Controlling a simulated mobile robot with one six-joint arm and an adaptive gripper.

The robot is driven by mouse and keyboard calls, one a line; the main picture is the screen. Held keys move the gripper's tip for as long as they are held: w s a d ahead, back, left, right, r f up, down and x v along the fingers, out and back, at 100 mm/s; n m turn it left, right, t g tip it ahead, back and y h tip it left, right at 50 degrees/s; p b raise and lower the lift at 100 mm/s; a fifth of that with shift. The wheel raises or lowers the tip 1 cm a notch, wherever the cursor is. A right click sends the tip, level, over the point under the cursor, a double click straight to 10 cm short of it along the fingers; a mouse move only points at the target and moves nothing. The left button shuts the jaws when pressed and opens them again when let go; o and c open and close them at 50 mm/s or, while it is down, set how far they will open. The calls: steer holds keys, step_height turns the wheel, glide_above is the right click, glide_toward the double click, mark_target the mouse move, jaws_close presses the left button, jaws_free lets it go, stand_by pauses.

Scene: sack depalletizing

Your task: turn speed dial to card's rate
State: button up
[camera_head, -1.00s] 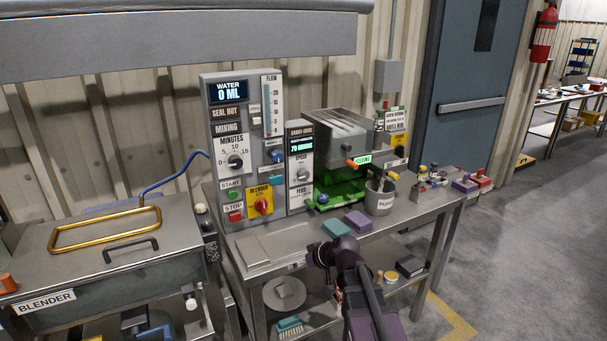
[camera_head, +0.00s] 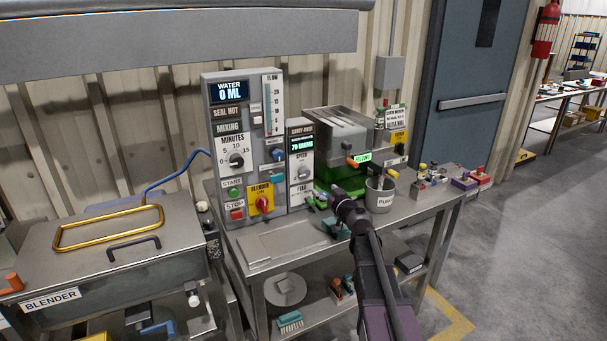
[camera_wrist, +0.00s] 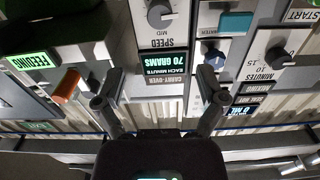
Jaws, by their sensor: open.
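The speed dial (camera_head: 303,173) is a grey knob on a white plate, on the narrow panel left of the feeder. In the wrist view, upside down, the dial (camera_wrist: 160,14) shows at the top with "SPEED" and "MID" lettering. A panel display (camera_wrist: 177,65) reads "carry-over, each minute 70 grams"; it is also in the head view (camera_head: 302,145). A small white text card (camera_head: 395,116) is at the back right, too small to read. My gripper (camera_wrist: 157,84) is open and empty, its fingers apart from the dial. In the head view my gripper (camera_head: 333,205) is in front of the panel, its fingers unclear.
The blender control panel (camera_head: 237,150) stands left of the dial. The feeder's orange knob (camera_wrist: 67,86) is close to one finger in the wrist view. A grey purge cup (camera_head: 380,196) stands right of my arm.

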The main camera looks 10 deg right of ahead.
mark_target(305, 174)
steer(key=x, duration=1.3)
steer(key=shift+w+a, duration=0.15)
steer(key=shift+w, duration=0.2)
steer(key=c, duration=1.1)
steer(key=shift+a, duration=0.55)
steer(key=shift+c, duration=0.2)
steer(key=shift+d, duration=0.4)
